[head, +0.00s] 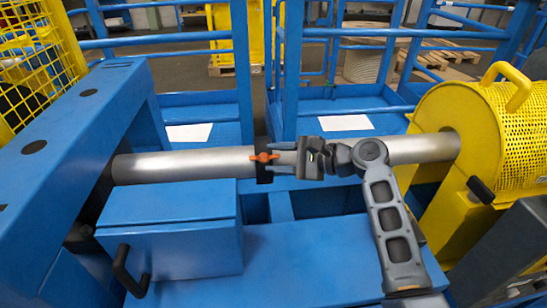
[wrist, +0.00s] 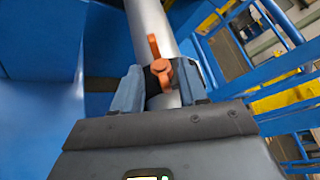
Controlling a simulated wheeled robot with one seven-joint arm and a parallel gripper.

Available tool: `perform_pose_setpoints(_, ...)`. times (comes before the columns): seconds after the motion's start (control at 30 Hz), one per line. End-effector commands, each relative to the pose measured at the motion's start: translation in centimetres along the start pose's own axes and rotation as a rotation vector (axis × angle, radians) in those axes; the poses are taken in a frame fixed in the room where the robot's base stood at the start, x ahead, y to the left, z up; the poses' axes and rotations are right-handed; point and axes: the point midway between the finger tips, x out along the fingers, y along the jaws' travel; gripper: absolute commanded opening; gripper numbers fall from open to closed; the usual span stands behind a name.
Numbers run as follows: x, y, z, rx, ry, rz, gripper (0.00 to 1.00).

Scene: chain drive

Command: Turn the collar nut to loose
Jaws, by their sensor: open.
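The collar nut (head: 264,157) is a small orange winged piece on a dark collar (head: 263,176) around a horizontal silver shaft (head: 200,164). My gripper (head: 278,158) comes in from the right, with its grey-blue fingers close to the nut. In the wrist view the nut (wrist: 160,72) shows between my two fingertips (wrist: 159,82), with one wing pointing up and away. The fingers are open, one on each side of the nut. I cannot tell whether either finger touches it. The near part of the nut is partly hidden.
A yellow mesh guard (head: 515,125) stands at the shaft's right end, and a blue frame beam (head: 75,130) at its left. A blue box with a black handle (head: 170,245) sits below the shaft. Blue railings (head: 340,32) are behind.

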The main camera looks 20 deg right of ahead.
Motion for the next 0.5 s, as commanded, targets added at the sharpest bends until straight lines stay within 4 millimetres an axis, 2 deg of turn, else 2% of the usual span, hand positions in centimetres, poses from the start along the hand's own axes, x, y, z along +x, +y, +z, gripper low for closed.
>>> perform_pose_setpoints(0.13, 1.10, 0.05, 0.00, 0.000, 0.000, 0.001, 0.42)
perform_pose_setpoints(0.43, 1.32, 0.03, -0.01, -0.001, 0.001, 0.000, 0.42)
perform_pose_setpoints(0.5, 1.31, 0.04, -0.01, -0.001, 0.001, 0.000, 0.36)
